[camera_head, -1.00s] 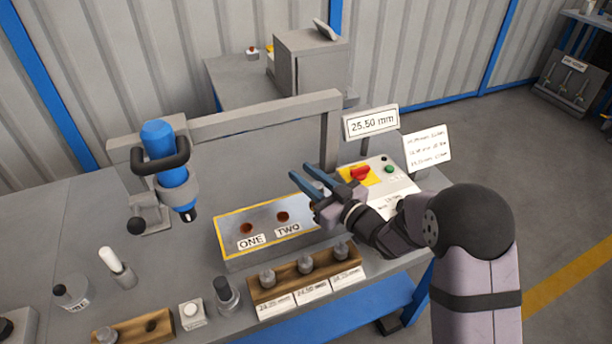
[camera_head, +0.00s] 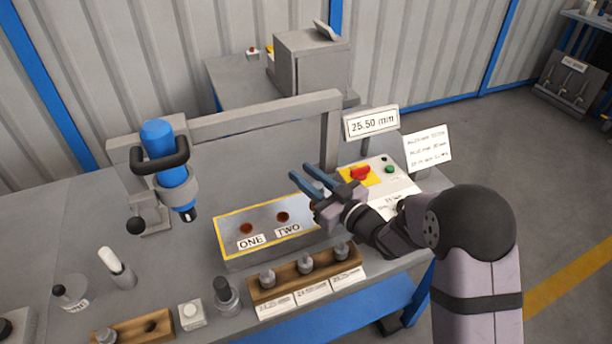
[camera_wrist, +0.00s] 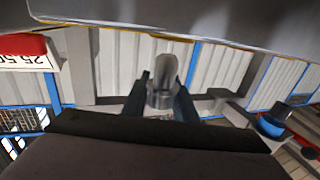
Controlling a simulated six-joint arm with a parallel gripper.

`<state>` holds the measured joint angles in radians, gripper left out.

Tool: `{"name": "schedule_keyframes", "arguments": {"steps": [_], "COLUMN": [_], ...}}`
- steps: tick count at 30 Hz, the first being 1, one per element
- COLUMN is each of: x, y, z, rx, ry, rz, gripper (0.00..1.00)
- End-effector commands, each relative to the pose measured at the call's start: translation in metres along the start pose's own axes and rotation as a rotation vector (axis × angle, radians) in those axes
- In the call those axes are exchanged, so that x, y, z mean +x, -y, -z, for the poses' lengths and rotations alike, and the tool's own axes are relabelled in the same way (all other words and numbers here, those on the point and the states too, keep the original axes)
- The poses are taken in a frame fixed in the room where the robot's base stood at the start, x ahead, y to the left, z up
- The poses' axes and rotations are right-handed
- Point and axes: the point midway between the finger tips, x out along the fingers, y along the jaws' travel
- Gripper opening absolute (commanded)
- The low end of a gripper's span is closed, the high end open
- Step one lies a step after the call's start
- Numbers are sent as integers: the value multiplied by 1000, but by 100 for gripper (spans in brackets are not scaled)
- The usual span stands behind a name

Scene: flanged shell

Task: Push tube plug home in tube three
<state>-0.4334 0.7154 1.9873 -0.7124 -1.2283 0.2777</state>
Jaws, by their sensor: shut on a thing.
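The metal block with a yellow-edged top (camera_head: 262,232) stands mid-bench, with dark round openings at tube ONE (camera_head: 246,229) and tube TWO (camera_head: 283,217). Tube three is hidden behind my gripper. My gripper (camera_head: 313,184) is over the block's right end, its blue fingers pointing left. In the wrist view, my gripper (camera_wrist: 162,100) is shut on a grey metal plug (camera_wrist: 161,96), which sits between the two dark fingers. The block's edge (camera_wrist: 215,38) shows close beyond the plug's end. I cannot tell whether the plug is in the tube.
A wooden rack (camera_head: 256,296) with several grey knobbed pieces and labels stands in front of the block. A blue tool (camera_head: 165,165) in a stand is at left. A 25.50 mm display (camera_head: 371,122) and a control panel (camera_head: 385,182) with a red switch are behind my gripper.

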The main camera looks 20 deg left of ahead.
Motion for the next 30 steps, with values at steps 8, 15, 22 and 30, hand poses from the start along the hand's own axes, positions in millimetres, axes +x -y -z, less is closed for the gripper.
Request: {"name": "schedule_keyframes", "arguments": {"steps": [8,15,22,30], "x": [0,0,0,0], "y": [0,0,1,2], "z": [-5,-10,-14,-15], "rx": [-1,0,2,4], "ry": [-2,-1,0,4], "rz": [0,0,1,3], "gripper": [0,0,37,47]}}
